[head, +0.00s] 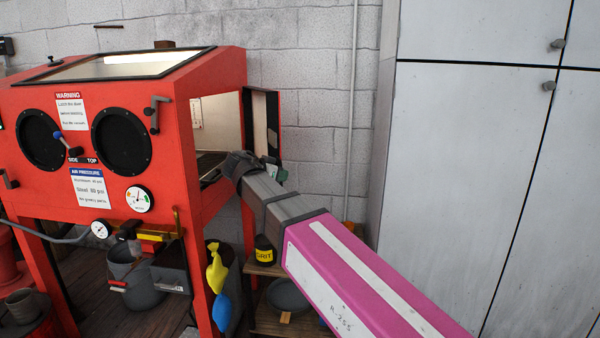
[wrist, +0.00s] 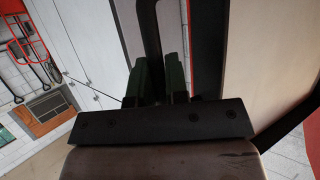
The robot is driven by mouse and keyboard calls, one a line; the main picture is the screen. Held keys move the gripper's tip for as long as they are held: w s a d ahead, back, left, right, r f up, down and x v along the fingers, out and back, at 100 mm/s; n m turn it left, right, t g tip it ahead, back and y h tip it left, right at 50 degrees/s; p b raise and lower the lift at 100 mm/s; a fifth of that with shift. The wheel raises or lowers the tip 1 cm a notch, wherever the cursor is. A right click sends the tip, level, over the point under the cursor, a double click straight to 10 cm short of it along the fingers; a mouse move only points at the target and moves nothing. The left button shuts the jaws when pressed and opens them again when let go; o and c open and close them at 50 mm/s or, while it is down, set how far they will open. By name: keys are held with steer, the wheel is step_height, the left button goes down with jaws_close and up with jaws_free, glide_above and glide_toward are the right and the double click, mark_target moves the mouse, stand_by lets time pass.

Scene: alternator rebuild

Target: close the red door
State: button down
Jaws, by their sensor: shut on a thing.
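The red cabinet (head: 100,200) stands at the left in the head view. Its side door (head: 259,125) is open and stands out from the right side, with its pale inner face and dark rim showing. In the wrist view a pale panel (wrist: 240,60) with a dark rim, which looks like the door's inner face, fills the right. My gripper (wrist: 160,75) has dark green fingers shut on a black bar-like handle (wrist: 148,35) beside the door's edge. In the head view my gripper (head: 277,172) is at the door's lower part, partly hidden by my arm.
Tall grey lockers (head: 460,180) stand at the right. A low wooden shelf (head: 265,270) with a dark grit container (head: 264,249) is below the door. Yellow and blue items hang by the cabinet's leg. A block wall (head: 310,80) stands behind.

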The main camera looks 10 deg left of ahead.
steer(key=s+a, duration=0.3)
steer(key=a, duration=0.6)
steer(key=s+a, duration=0.3)
steer(key=a, duration=0.6)
steer(key=shift+s+a, duration=0.35)
steer(key=c, duration=1.1)
jaws_free()
steer(key=shift+c, duration=0.2)
steer(key=v, duration=1)
steer(key=shift+s+a+r, duration=0.15)
steer(key=shift+s+r, duration=0.05)
steer(key=shift+s, duration=0.1)
